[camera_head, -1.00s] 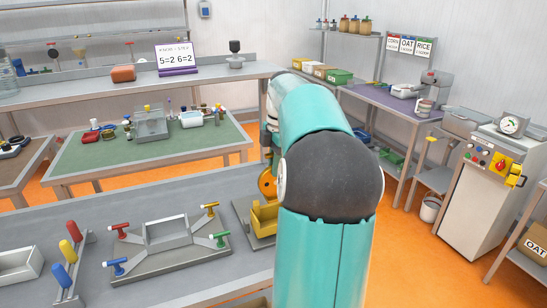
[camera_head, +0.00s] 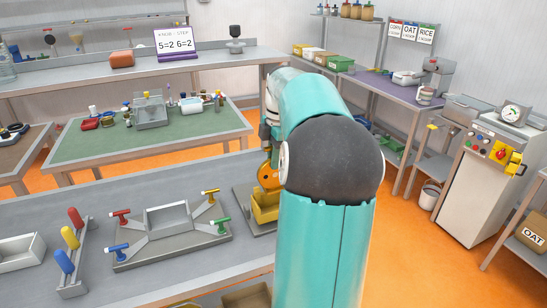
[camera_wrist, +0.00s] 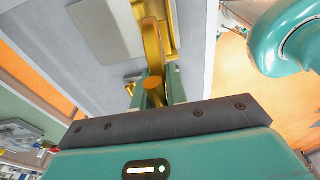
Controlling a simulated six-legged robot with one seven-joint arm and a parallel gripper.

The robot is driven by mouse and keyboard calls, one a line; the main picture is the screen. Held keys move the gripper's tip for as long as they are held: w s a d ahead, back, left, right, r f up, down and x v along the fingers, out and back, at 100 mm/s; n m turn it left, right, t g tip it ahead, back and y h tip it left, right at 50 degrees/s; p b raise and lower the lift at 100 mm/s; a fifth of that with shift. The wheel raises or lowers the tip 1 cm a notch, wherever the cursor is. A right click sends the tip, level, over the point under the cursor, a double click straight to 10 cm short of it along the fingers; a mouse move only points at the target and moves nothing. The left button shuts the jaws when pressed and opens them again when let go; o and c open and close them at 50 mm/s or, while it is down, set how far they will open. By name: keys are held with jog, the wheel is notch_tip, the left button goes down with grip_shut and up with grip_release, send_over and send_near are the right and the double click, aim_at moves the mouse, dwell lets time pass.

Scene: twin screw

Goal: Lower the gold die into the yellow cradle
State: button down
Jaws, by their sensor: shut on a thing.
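The gold die (camera_head: 268,176) is a round orange-gold piece just above the yellow cradle (camera_head: 264,212) in the head view. From here I cannot tell whether they touch. My gripper is mostly hidden there by my teal arm. In the wrist view my gripper's teal fingers (camera_wrist: 158,88) are shut on a short gold stub of the die (camera_wrist: 152,35), whose disc shows edge-on beyond them. Part of the yellow cradle (camera_wrist: 172,38) shows beside the disc; the rest is hidden.
The cradle stands on a grey plate (camera_head: 242,208) on the grey bench. To its left is a metal fixture (camera_head: 168,222) with red, blue, yellow and green handles. A rack of coloured handles (camera_head: 70,250) and a white tray (camera_head: 18,250) stand farther left.

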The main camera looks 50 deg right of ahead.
aim_at(273, 187)
jog(key=shift+f, duration=3.6)
jog(key=shift+f, duration=0.6)
jog(key=c, duration=1.3)
grip_release()
jog(key=r, duration=0.4)
jog(key=d+r, duration=0.1)
jog(key=r, duration=0.4)
jog(key=s+r, duration=0.1)
jog(key=r, duration=0.3)
jog(key=shift+d+r, duration=0.25)
jog(key=shift+r, duration=0.1)
